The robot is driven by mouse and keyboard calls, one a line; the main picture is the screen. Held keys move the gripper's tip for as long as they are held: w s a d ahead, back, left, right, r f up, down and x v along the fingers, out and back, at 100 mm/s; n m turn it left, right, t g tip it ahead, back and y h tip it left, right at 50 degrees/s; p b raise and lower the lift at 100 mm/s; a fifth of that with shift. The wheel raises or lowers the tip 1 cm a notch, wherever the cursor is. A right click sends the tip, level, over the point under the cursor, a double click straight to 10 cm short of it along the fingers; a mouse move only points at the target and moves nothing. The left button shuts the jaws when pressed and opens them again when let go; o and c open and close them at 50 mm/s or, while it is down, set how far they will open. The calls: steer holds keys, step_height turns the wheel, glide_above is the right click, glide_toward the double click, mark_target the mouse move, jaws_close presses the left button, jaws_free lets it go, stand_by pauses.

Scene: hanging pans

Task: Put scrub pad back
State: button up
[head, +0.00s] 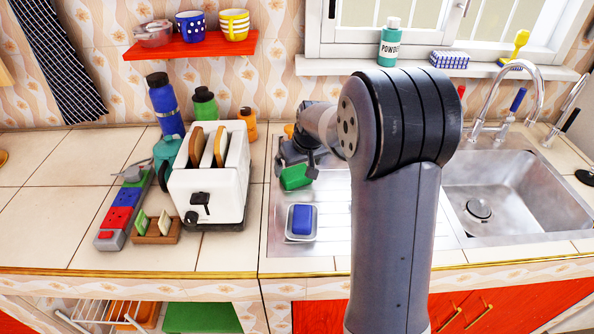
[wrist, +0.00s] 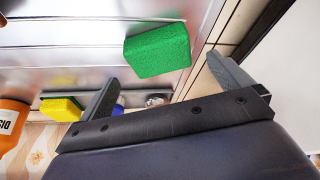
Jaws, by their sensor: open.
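The green scrub pad (head: 296,178) lies on the steel drainboard in the head view, just below my gripper (head: 298,162). In the wrist view, the green pad (wrist: 157,50) appears just beyond and between the tips of my two fingers (wrist: 163,70). My gripper is open and empty, with the fingers apart and the pad not held. A blue sponge (head: 302,219) sits in a small pale dish on the drainboard, nearer the front. A yellow sponge with a green side (wrist: 62,108) shows in the wrist view.
The white toaster (head: 209,182) with bread stands left of the drainboard. An orange bottle (wrist: 12,122) is near my gripper in the wrist view. The sink (head: 515,195) is to the right. A powder bottle (head: 390,45) and a blue-and-white box (head: 450,60) stand on the sill.

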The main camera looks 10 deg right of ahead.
steer(key=v, duration=0.7)
steer(key=shift+r, duration=0.3)
steer(key=shift+s+d, duration=0.1)
